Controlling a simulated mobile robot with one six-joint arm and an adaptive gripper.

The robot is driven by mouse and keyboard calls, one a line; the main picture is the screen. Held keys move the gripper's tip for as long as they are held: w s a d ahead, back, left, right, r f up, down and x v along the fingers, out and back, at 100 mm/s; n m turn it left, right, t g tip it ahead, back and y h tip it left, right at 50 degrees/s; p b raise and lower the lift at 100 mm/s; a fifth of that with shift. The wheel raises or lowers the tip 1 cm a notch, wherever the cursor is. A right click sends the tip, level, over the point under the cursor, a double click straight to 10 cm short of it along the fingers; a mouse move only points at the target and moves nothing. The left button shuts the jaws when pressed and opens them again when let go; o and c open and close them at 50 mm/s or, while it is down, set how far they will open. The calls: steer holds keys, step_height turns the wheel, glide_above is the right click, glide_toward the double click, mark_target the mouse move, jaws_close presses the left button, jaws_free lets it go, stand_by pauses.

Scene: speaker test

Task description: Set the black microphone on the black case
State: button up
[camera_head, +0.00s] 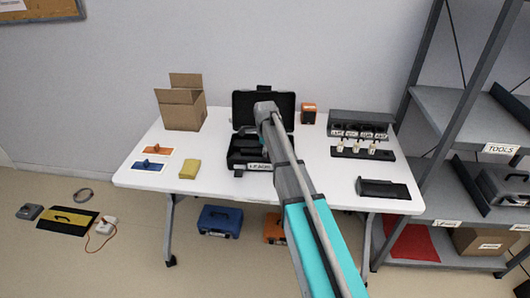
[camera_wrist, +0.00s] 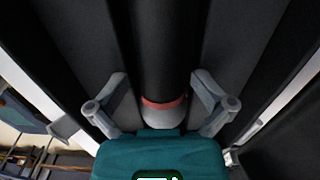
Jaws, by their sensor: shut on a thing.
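The black microphone (camera_wrist: 166,50), a dark cylinder with a red band and a grey end, lies between the fingers of my gripper (camera_wrist: 162,96) in the wrist view. The gripper is shut on it. An open black case (camera_head: 247,165) with a white label stands mid-table in the head view, its lid (camera_head: 243,112) raised at the back. My arm's end is over or in front of this case and hides part of it. The gripper and microphone cannot be made out there. Dark surfaces lie behind the microphone; contact cannot be told.
A dark rack (camera_head: 360,124), an orange box (camera_head: 308,114) and a black object (camera_head: 382,188) are on the right. The front centre-left is clear.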

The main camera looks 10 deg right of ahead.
steer(key=shift+w+r+p, duration=0.25)
steer(key=shift+r+p, duration=0.2)
step_height(320, 180, up, 12)
steer(key=p, duration=1.2)
steer(key=shift+s+f, duration=0.1)
steer(key=shift+s, duration=0.05)
steer(key=s+n, duration=2)
steer(key=s, duration=0.9)
steer(key=shift+n, duration=0.4)
steer(key=shift+a, duration=0.1)
steer(key=shift+r+p, duration=0.3)
steer(key=shift+r, duration=0.1)
